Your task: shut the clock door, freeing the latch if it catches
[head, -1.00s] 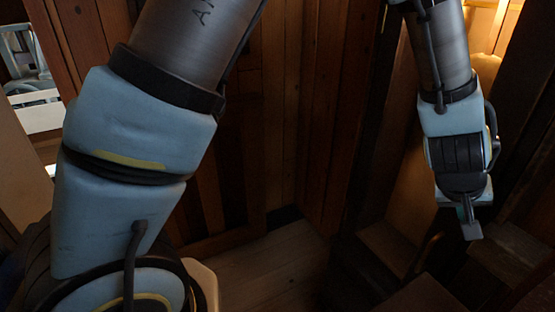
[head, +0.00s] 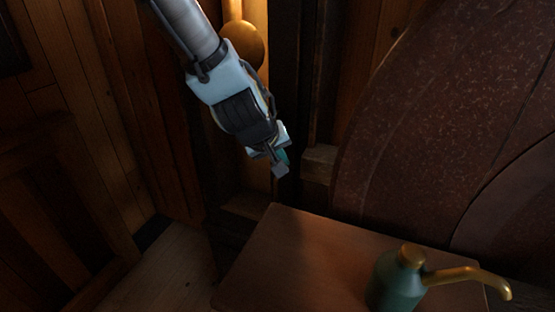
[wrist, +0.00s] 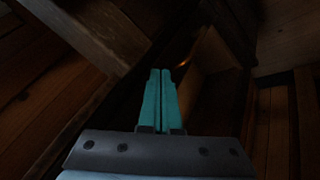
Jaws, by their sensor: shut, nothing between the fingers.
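My gripper (head: 280,165) is shut and empty, pointing down in front of dark wooden posts in the head view. In the wrist view its teal fingers (wrist: 160,85) lie side by side. A round brass-coloured disc (head: 243,45) shows behind my arm, beside a warmly lit narrow opening. A lighter wooden panel (wrist: 205,60) stands just beyond and right of the fingertips in the wrist view. I cannot tell whether it is the clock door. No latch can be made out; the wrist view is dark. Contact between fingers and wood cannot be told.
A brown wooden table top (head: 300,255) lies below and right of my gripper. A green can with a brass spout (head: 398,280) stands on it. A large speckled brown curved body (head: 450,110) fills the right. Bare floor (head: 170,275) shows at lower left.

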